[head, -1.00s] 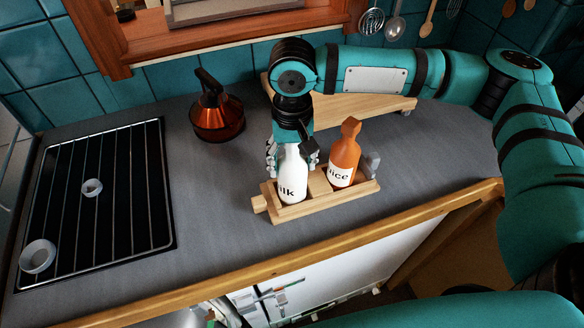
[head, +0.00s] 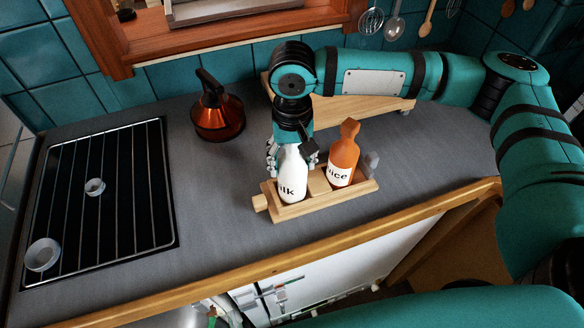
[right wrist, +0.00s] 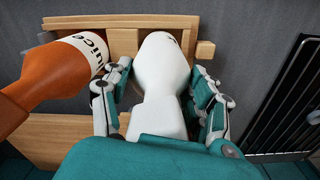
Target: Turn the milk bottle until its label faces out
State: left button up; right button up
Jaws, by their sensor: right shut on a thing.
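The white milk bottle (head: 293,178) stands upright in the left compartment of a small wooden rack (head: 312,204) on the counter. In the head view the end of its dark label, "lk", shows on the front, low on the bottle. My right gripper (head: 292,157) comes down from above and is shut on the bottle's upper part. In the right wrist view its fingers (right wrist: 160,100) lie on both sides of the white bottle (right wrist: 163,70), and only a sliver of the lettering shows at the far edge. My left gripper is not in view.
An orange juice bottle (head: 343,158) stands in the rack's right compartment, close beside my right gripper. A copper kettle (head: 218,115) stands behind to the left. A black grill (head: 105,215) with two white rings lies at the left. Counter between grill and rack is clear.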

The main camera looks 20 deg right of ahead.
jog(key=shift+r+n+p, duration=0.2)
jog(key=shift+n+p, duration=0.2)
jog(key=shift+p, duration=0.25)
jog(key=n+p, duration=0.4)
jog(key=shift+n+p, duration=0.75)
jog(key=shift+n, duration=0.15)
jog(key=shift+f, duration=0.15)
